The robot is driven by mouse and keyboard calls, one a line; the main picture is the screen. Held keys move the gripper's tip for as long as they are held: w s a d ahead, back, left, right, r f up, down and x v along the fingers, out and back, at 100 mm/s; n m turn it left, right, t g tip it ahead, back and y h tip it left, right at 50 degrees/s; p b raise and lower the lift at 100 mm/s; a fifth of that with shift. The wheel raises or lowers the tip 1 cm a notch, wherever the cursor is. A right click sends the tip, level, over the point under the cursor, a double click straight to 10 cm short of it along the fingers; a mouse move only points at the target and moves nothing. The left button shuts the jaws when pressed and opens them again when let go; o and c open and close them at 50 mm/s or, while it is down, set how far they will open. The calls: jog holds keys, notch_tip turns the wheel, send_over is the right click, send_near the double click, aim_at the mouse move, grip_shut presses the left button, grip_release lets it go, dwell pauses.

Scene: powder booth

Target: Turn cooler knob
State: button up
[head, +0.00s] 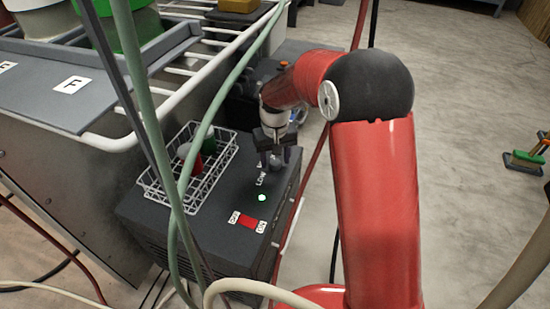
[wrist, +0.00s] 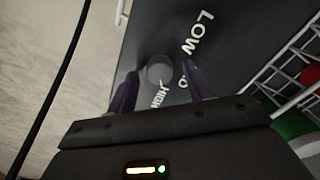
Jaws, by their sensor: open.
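The cooler (head: 180,222) is a dark grey box low beside the metal bench. Its knob (wrist: 159,70) is round and grey on the dark top panel, by the white words LOW and HIGH. In the wrist view my gripper (wrist: 158,92) is open, with one dark finger on each side of the knob. I cannot tell whether either finger touches it.
A white wire basket (head: 160,190) with a red and a green item stands on the cooler. A green light (head: 262,197) and a red switch (head: 248,221) are in front of the knob. Green hoses (head: 160,140) hang across the left. Open floor lies right.

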aim_at(275, 162)
notch_tip(275, 162, up, 7)
jog(key=shift+r+p, duration=0.15)
jog(key=shift+p, duration=0.25)
jog(key=s+d+r+m+t+p, duration=0.1)
jog(key=s+d+r+t, duration=0.1)
jog(key=s+d+r, duration=0.6)
jog(key=s+d+r+m+t+p, duration=0.1)
jog(key=s+d+r+t, duration=0.1)
jog(key=s+d+r, duration=0.45)
jog(key=s+d+m+t, duration=0.1)
jog(key=s, duration=1.1)
jog(key=shift+d+f+t, duration=0.25)
jog(key=shift+t, duration=0.05)
jog(key=shift+s, duration=0.1)
